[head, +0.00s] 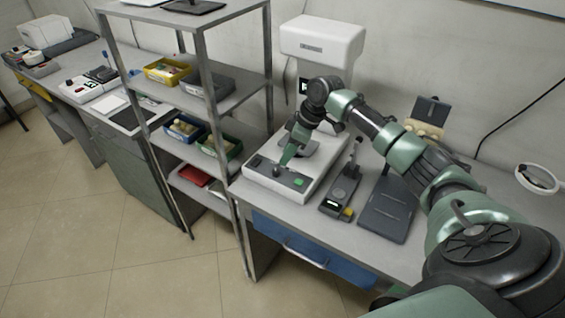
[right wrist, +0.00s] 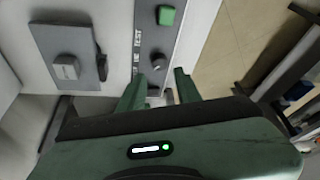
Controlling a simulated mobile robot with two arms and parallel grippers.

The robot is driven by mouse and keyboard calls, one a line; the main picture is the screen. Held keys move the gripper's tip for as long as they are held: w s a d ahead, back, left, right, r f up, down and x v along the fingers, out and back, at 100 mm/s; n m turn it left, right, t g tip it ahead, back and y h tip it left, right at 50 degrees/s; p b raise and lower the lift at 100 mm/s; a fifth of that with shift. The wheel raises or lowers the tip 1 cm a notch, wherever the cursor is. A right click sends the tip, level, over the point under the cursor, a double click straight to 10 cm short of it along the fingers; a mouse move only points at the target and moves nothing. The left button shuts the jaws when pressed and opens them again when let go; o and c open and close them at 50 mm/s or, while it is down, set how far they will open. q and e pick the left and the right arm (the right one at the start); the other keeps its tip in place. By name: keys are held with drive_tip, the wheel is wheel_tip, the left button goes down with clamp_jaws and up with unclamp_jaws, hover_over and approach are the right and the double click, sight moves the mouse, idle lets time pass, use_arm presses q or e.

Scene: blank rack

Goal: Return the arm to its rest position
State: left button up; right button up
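My right arm (head: 410,160) reaches in from the lower right over the bench in the head view, bent at the elbow. Its gripper (head: 281,163) points down over the front panel of a white machine (head: 325,168). In the right wrist view the two green fingers of the gripper (right wrist: 159,74) are apart, with nothing clasped between them. A dark knob (right wrist: 157,60) on the grey panel shows just past the fingertips; I cannot tell whether they touch it. A green button (right wrist: 166,15) is on the same panel. My left gripper is not in view.
A metal shelf rack (head: 203,75) with yellow, blue and green bins stands left of the machine. A handheld device (head: 341,190) and a dark flat plate (head: 388,210) lie on the bench under my arm. Open floor (head: 90,240) is at lower left.

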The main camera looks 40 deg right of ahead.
drive_tip(key=shift+d+r, duration=0.1)
drive_tip(key=shift+r, duration=0.3)
